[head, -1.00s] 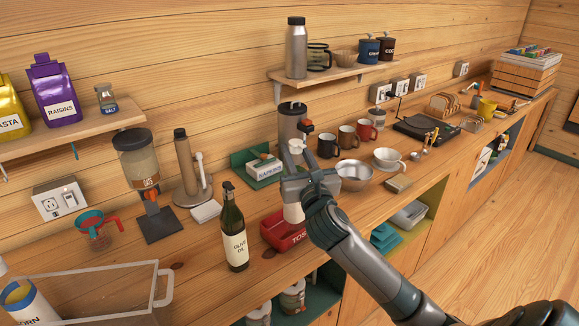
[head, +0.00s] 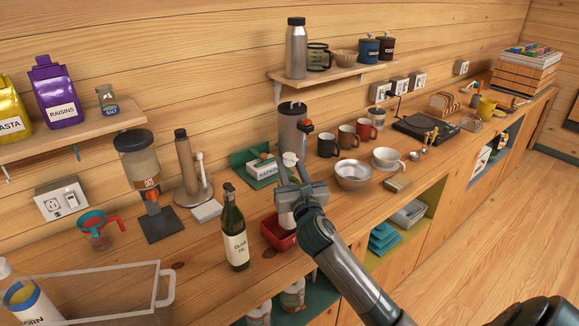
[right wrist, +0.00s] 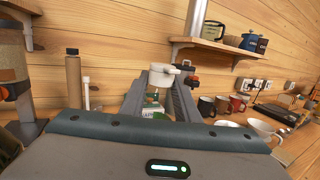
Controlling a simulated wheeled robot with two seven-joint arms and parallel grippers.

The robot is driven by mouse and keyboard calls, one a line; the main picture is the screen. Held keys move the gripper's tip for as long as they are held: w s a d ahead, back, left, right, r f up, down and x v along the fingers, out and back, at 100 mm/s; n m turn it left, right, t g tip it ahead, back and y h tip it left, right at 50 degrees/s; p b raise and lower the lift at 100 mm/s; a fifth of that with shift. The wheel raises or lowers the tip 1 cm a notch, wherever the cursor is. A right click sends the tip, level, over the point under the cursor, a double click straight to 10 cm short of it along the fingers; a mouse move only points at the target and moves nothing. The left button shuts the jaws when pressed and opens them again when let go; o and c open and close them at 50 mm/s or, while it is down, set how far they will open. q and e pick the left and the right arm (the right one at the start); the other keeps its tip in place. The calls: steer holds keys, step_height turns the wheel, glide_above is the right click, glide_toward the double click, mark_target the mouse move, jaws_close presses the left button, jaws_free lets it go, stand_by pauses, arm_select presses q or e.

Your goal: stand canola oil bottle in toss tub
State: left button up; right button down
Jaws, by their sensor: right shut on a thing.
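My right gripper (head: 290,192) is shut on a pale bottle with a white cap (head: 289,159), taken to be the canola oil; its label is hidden. The bottle is about upright, and its lower body (head: 286,217) shows at the red tub (head: 279,240). I cannot tell whether its base touches the tub floor. The tub stands on the counter, partly hidden by my gripper and the bottle. In the right wrist view the white cap (right wrist: 162,76) shows between the fingers. My left gripper is not in view.
A dark olive oil bottle (head: 234,232) stands close left of the tub. A metal bowl (head: 353,175) is to the right, a napkin box (head: 262,170) and a grey cylinder (head: 292,128) behind. A clear bin (head: 100,290) is at front left. The counter edge is just in front.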

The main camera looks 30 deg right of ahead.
steer(key=shift+f, duration=0.35)
steer(key=c, duration=1.3)
jaws_free()
steer(key=b+v, duration=0.3)
steer(key=v, duration=0.9)
